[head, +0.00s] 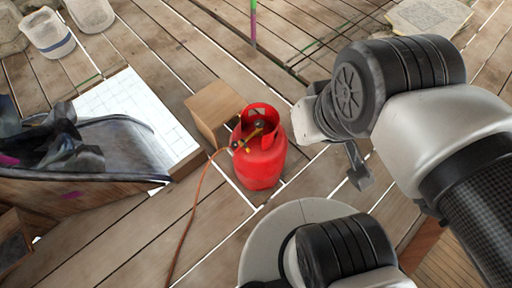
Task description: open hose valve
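A red gas cylinder (259,163) stands upright on the wooden deck near the middle of the head view. Inside its red collar is a small brass valve with a dark knob (259,125). A brass fitting (242,143) joins it to an orange hose (196,205), which runs down the left side to the deck. The valve's exact setting is too small to tell. My gripper (358,177) is to the right of the cylinder, apart from it. One dark grey finger shows below my wrist; the rest is hidden, so its opening cannot be seen.
A white tiled sheet (128,100) and a dark, curved object (80,165) are farther left. Pale buckets (48,36) stand at the back left. The deck in front of the cylinder is mostly clear.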

